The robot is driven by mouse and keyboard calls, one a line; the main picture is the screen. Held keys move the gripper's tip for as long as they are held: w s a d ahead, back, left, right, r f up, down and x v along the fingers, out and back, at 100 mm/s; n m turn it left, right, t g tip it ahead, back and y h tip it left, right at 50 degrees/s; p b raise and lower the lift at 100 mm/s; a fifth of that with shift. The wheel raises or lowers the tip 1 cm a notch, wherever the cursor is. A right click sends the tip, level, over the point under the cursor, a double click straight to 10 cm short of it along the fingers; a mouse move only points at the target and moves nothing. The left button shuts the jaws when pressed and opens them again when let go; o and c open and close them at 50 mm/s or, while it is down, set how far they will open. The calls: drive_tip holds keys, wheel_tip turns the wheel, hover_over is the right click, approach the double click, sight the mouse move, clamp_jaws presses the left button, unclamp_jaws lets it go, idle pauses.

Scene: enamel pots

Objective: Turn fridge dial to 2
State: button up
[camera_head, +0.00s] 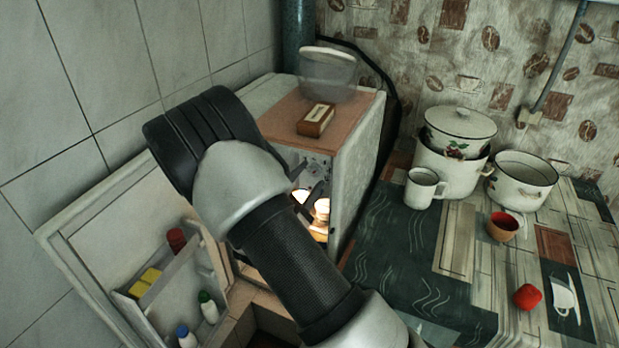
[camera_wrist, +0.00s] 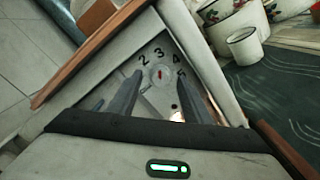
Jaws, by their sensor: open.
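The fridge (camera_head: 358,165) stands open, with warm light inside. In the wrist view its pale dial (camera_wrist: 160,76) has a small red mark and the printed numbers 2, 3, 4 and 5 around it. The red mark sits roughly below the 3, but it is too small to read exactly. My gripper (camera_wrist: 158,84) is open, with one dark finger on each side of the dial; I cannot tell whether they touch it. In the head view my gripper (camera_head: 309,193) is in front of the fridge's upper inside panel, partly hidden by my arm.
The open fridge door (camera_head: 88,232) with filled shelves stands at the left. A table at the right holds a white mug (camera_head: 423,188), enamel pots (camera_head: 523,182) and an orange cup (camera_head: 503,227).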

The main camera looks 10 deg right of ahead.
drive_tip(key=shift+w+d, duration=0.2)
drive_tip(key=shift+w, duration=0.05)
drive_tip(key=c, duration=1.1)
drive_tip(key=shift+o, duration=0.2)
drive_tip(key=n+p, duration=0.1)
drive_tip(key=n, duration=0.3)
drive_tip(key=shift+r+n+p, duration=0.1)
drive_tip(key=shift+n+p, duration=0.2)
drive_tip(key=shift+p, duration=0.05)
drive_tip(key=shift+n+p, duration=0.85)
drive_tip(key=shift+n, duration=1.15)
